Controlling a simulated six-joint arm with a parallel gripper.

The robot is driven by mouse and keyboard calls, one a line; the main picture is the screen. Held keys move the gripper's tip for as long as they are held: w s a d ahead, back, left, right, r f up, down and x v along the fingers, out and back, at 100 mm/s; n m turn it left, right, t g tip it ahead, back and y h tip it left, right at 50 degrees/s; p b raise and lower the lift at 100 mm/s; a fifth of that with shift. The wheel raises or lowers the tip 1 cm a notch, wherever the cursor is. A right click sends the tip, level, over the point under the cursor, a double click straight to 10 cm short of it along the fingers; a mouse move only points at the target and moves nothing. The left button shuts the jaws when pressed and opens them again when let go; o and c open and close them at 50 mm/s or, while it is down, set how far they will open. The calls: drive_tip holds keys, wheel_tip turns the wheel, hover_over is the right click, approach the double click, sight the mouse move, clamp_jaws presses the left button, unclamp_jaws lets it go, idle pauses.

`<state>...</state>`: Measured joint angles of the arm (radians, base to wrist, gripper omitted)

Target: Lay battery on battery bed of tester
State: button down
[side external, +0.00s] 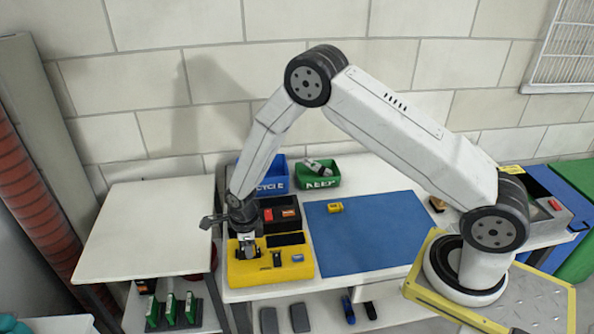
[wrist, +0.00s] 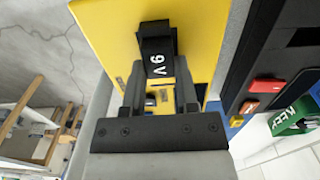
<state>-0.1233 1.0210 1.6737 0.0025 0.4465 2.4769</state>
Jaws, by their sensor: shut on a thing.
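The yellow tester (side external: 295,270) stands at the front left of the white bench, with black fittings on its top. It fills the upper middle of the wrist view (wrist: 197,25). My gripper (side external: 243,251) points down over its left part. In the wrist view my gripper (wrist: 157,72) is shut on a black block marked "9 V", which looks like the battery (wrist: 156,52). My fingers hide much of the tester under the block. I cannot tell whether the block touches the tester or which part is the battery bed.
A blue mat (side external: 370,240) lies right of the tester, with a small yellow item (side external: 335,207) on it. A black tray (side external: 282,212) stands behind the tester. Blue (side external: 272,180) and green "KEEP" (side external: 318,181) bins stand at the back. The left table (side external: 150,230) is bare.

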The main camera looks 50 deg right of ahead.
drive_tip(key=shift+f, duration=0.2)
drive_tip(key=shift+c, duration=1.8)
unclamp_jaws()
drive_tip(key=shift+r, duration=0.1)
wheel_tip(320, 180, up, 12)
drive_tip(key=shift+s+r, duration=0.1)
